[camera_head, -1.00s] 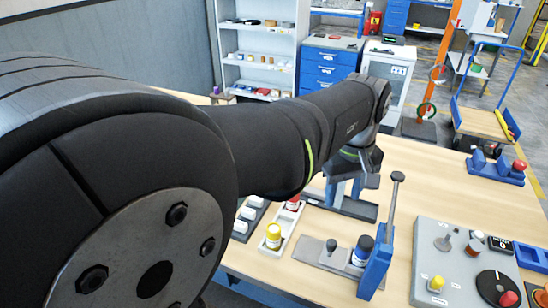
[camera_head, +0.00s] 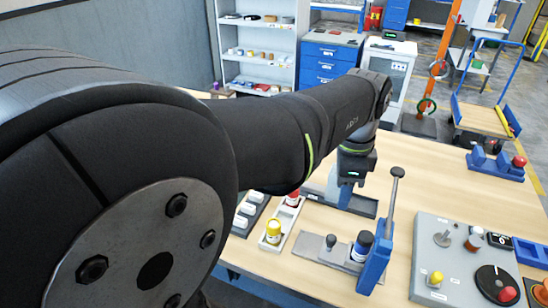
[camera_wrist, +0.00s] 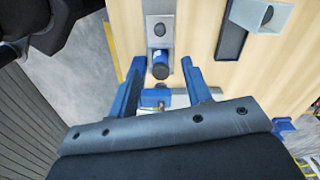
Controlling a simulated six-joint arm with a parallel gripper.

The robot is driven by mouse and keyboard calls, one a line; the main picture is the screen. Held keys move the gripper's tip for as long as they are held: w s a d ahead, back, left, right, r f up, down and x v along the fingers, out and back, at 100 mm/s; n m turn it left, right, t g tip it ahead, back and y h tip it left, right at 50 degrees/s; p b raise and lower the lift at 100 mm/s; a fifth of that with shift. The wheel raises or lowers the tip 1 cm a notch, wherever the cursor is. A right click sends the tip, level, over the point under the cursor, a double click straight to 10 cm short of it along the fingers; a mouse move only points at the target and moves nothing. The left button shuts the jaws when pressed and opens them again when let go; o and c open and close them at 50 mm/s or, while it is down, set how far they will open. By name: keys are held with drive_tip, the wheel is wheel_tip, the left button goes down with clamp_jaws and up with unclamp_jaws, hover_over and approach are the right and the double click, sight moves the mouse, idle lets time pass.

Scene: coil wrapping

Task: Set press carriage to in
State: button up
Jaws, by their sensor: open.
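The press has a blue upright frame (camera_head: 375,258) with a grey lever (camera_head: 394,205) standing up. Its grey base plate (camera_head: 308,246) runs to the left. On the plate are a dark knob (camera_head: 331,242), probably the carriage's handle, and a blue bottle with a dark cap (camera_head: 362,246). The wrist view also shows the knob (camera_wrist: 160,29) and the bottle (camera_wrist: 160,66). My gripper (camera_wrist: 161,70) is open and empty, its blue fingers in line with either side of the bottle there. In the head view my gripper (camera_head: 346,196) hangs behind the plate, pointing down, apart from the press.
A tray with a yellow-topped bottle (camera_head: 273,231) and a red-topped one (camera_head: 292,198) stands left of the press. A grey control panel (camera_head: 424,255) lies on the right. A blue fixture with a red knob (camera_head: 519,162) sits at the back right. The middle back of the table is clear.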

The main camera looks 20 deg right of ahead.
drive_tip(key=m, duration=0.3)
approach(332, 237)
wheel_tip(332, 237, down, 10)
drive_tip(key=shift+f, duration=0.1)
idle(0.3)
drive_tip(key=shift+c, duration=0.3)
clamp_jaws()
